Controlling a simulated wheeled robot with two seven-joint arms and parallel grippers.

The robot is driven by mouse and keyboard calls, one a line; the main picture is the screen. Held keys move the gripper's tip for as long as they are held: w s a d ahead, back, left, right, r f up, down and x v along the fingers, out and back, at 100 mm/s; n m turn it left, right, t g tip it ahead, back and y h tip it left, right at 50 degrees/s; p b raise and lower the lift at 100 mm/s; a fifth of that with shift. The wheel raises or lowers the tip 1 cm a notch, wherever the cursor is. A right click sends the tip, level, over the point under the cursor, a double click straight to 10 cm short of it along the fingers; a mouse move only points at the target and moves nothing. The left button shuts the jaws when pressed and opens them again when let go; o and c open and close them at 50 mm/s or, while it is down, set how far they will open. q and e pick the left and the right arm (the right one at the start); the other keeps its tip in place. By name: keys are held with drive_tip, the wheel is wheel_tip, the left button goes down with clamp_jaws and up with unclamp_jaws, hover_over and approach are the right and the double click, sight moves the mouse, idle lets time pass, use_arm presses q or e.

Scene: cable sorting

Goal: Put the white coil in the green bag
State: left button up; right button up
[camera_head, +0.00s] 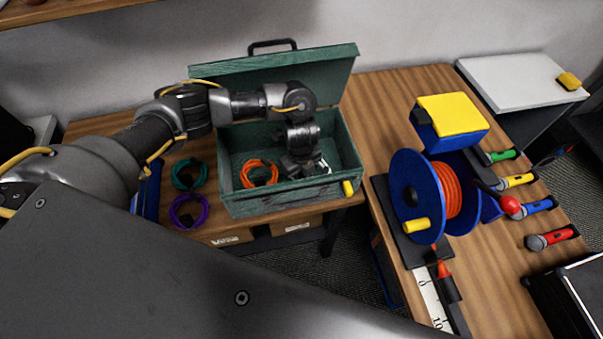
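The green bag (342,150) looks like a rigid open case on the wooden table, its lid raised at the back. An orange coil (259,173) lies inside it on the left. My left arm reaches in from the left, and my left gripper (304,170) points down inside the bag's right half. A small part of the white coil (323,166) shows beside the gripper, inside the bag; the gripper hides the rest. I cannot tell whether the fingers are shut on it or apart. My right gripper is not in view.
A teal coil (187,174) and a purple coil (188,211) lie left of the bag. The bag's raised lid (290,80) stands behind the gripper.

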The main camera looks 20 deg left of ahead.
use_arm(q)
drive_tip(key=shift+o, duration=0.8)
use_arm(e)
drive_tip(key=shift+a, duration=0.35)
use_arm(q)
drive_tip(key=shift+r, duration=0.3)
wheel_tip(320, 180, up, 12)
drive_tip(key=p, duration=0.1)
drive_tip(key=shift+f, duration=0.15)
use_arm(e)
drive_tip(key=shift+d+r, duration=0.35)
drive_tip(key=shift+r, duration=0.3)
use_arm(q)
drive_tip(key=shift+d, duration=0.1)
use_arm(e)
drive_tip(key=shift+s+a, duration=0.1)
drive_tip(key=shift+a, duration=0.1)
